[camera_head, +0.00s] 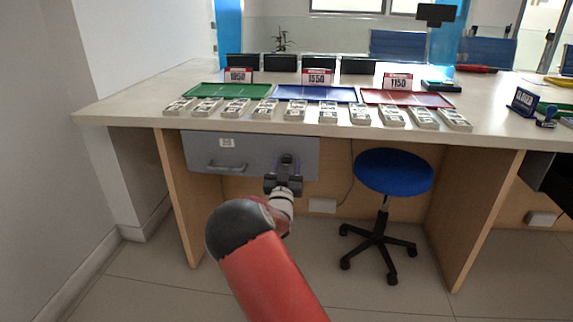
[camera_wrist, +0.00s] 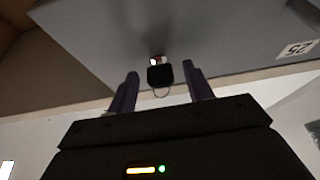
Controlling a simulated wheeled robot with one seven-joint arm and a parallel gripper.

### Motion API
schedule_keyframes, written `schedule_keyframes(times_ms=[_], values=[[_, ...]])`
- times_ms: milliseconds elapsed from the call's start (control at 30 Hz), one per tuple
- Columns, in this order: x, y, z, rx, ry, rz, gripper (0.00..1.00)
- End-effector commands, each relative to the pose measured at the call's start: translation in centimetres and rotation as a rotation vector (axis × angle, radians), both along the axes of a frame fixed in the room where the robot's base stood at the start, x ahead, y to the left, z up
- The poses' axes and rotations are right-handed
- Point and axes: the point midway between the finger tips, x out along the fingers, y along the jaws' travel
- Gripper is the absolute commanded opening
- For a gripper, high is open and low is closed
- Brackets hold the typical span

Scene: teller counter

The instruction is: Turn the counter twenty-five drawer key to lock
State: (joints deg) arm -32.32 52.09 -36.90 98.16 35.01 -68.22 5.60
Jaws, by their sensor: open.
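The grey drawer (camera_head: 240,158) hangs under the left part of the counter. It looks shut, with a bar handle (camera_head: 226,168) and a white label; in the wrist view its label (camera_wrist: 296,49) reads 25. In the wrist view the key (camera_wrist: 160,75) has a black head with a ring and sits at the lock (camera_wrist: 156,60) in the drawer front. My gripper (camera_wrist: 160,88) is open, with one finger on each side of the key head and gaps to both. In the head view my gripper (camera_head: 286,170) is in front of the drawer's right part and hides the key.
The counter top (camera_head: 130,105) overhangs the drawer. Several banknote bundles (camera_head: 295,112) line its front edge, before green, blue and red trays. A blue stool (camera_head: 394,170) stands right of my arm. A wooden side panel (camera_head: 178,200) is at the left.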

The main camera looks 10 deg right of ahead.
Motion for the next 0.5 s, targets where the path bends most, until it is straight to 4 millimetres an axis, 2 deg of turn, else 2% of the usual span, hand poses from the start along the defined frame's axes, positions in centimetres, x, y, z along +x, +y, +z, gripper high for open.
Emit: schedule_keyframes(times_ms=[133,167,400,500], values=[[-0.01,0.01,-0.02,0.000,0.000,0.000,0.51],[-0.01,0.02,-0.01,0.000,0.000,0.000,0.48],[-0.02,0.03,0.00,0.000,0.000,0.000,0.17],[-0.03,0.03,-0.01,0.000,0.000,0.000,0.06]])
